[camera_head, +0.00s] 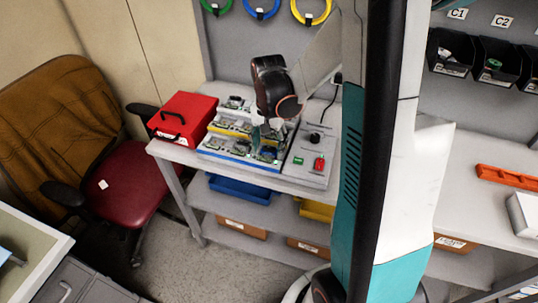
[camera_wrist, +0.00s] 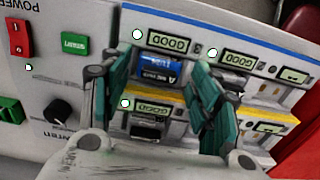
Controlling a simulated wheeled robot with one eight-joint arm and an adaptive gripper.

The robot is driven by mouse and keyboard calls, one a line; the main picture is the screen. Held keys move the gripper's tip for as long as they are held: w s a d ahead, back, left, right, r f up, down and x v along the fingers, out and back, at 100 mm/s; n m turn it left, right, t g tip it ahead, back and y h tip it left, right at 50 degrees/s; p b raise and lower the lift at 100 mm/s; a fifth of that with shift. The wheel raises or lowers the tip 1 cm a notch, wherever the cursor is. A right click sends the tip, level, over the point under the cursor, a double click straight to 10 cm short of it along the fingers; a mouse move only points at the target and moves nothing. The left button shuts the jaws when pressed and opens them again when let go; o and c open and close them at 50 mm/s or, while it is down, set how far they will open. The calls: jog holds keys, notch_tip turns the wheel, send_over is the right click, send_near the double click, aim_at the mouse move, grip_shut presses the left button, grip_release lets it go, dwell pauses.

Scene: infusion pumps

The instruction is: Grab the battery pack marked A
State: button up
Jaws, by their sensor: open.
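A blue battery pack (camera_wrist: 158,68) with small white lettering sits in a bay of the tiered test rack, under a lit display reading GOOD. The lettering seems to include an A, but it is too small to read surely. My gripper (camera_wrist: 164,60) is open, its teal fingers on either side of this pack. I cannot tell whether they touch it. In the head view my gripper (camera_head: 265,126) points down over the rack (camera_head: 240,155), and my wrist hides part of it. Other bays show GOOD displays, one in the yellow-edged tier (camera_wrist: 155,108).
A grey control box (camera_head: 312,160) with a knob, a green button and a red switch adjoins the rack on the right in the head view. A red toolbox (camera_head: 182,118) stands left of the rack. A red chair (camera_head: 115,190) is beyond the bench end.

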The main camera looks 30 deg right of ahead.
jog(key=shift+f, duration=0.35)
jog(key=c, duration=1.3)
jog(key=shift+r, duration=0.1)
